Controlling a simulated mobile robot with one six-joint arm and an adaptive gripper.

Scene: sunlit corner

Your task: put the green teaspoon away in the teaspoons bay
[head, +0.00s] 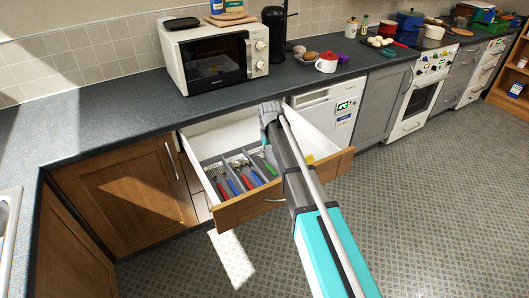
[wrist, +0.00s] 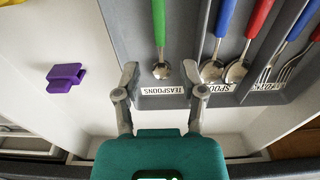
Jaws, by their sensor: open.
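The green teaspoon (wrist: 160,35) lies in the bay labelled TEASPOONS (wrist: 164,90) of the grey cutlery tray (wrist: 135,35), its bowl towards my gripper. Its green handle also shows in the head view (head: 271,163). My gripper (wrist: 161,72) is open and empty, with one fingertip on each side of the spoon's bowl. The fingers do not appear closed on it. I cannot tell how far above the tray they are. In the head view, my arm hides part of the drawer.
The tray sits in an open drawer (head: 265,205). Other bays hold red- and blue-handled spoons (wrist: 237,70) and forks (wrist: 290,70). A purple object (wrist: 66,77) lies on the drawer floor beside the tray. A microwave (head: 215,55) stands on the counter (head: 130,115) above.

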